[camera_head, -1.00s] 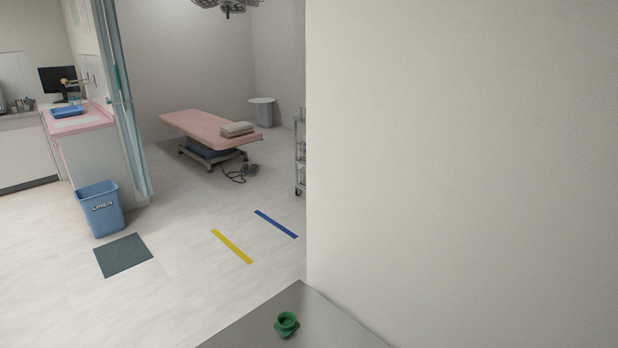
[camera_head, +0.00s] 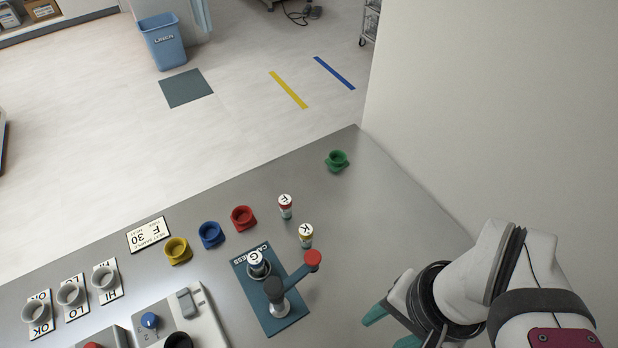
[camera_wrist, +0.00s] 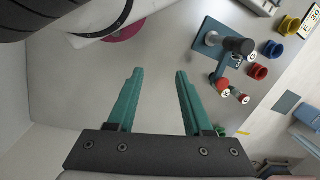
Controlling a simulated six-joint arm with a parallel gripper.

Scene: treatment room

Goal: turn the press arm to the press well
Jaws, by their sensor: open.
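The press has a blue base plate (camera_head: 291,322) labelled in part "PRESS". A vial with a white cap marked G (camera_head: 255,258) stands upright in its well. The press arm (camera_head: 297,275) runs from a dark pivot (camera_head: 273,288) up and right to a red knob (camera_head: 312,259), pointing away from the well. In the wrist view the red knob (camera_wrist: 222,85) is right of my fingers. My gripper (camera_head: 391,328) is open and empty, right of the press and apart from it; its two teal fingers also show in the wrist view (camera_wrist: 160,75).
Two capped vials, F (camera_head: 285,206) and K (camera_head: 306,236), stand behind the press, K close to the knob. Red (camera_head: 242,218), blue (camera_head: 211,235), yellow (camera_head: 178,250) and green (camera_head: 337,161) holders stand on the table. A wall is at right. Bare tabletop lies between gripper and press.

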